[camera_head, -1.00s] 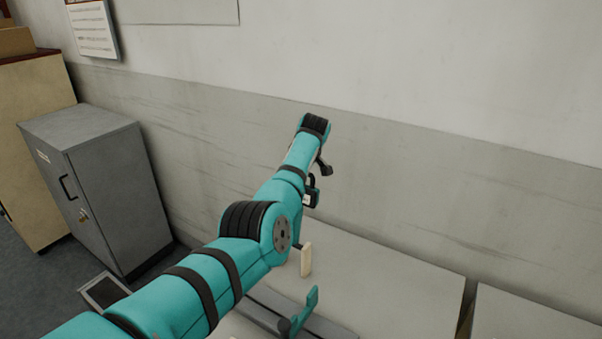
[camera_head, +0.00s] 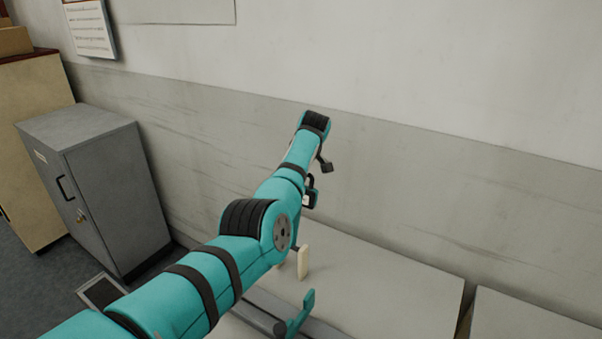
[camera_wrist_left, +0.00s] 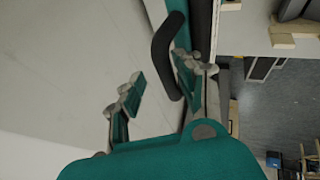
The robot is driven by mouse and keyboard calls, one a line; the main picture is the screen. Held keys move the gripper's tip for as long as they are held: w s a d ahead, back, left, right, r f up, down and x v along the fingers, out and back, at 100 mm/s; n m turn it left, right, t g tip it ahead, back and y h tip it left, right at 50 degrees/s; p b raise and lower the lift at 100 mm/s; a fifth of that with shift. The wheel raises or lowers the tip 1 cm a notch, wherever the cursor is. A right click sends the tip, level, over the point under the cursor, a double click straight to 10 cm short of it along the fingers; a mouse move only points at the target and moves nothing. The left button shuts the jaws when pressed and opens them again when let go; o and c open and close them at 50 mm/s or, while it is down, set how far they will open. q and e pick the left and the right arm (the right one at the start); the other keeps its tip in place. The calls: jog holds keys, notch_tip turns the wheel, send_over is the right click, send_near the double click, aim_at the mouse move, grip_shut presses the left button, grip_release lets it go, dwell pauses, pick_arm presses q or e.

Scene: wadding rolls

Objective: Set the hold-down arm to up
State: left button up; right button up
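My left arm reaches from the lower left to the middle of the head view, and its gripper cannot be made out clearly there. In the left wrist view my left gripper (camera_wrist_left: 159,78) is open, its two fingers apart. A black curved bar (camera_wrist_left: 164,48) reaches down between the fingers, closer to the right one; contact cannot be told. I cannot tell for sure whether this bar belongs to the hold-down arm. In the head view a teal upright bracket (camera_head: 304,311) and a cream piece (camera_head: 303,263) show beside my arm. My right gripper is not in view.
A pale flat surface (camera_head: 385,285) lies along the wall at the right, with a dark gap before another pale panel (camera_head: 530,318). A grey metal cabinet (camera_head: 110,200) stands on the floor at left. A sign (camera_head: 90,27) hangs on the wall.

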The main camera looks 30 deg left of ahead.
pick_arm(q)
jog(key=shift+s+f, duration=0.2)
jog(key=shift+f, duration=0.05)
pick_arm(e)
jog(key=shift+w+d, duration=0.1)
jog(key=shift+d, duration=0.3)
pick_arm(q)
jog(key=shift+s+d+r, duration=0.15)
jog(key=shift+d+r, duration=0.1)
jog(key=shift+r, duration=0.3)
jog(key=v, duration=1.1)
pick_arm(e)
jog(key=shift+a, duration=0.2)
pick_arm(q)
jog(key=shift+a, duration=0.15)
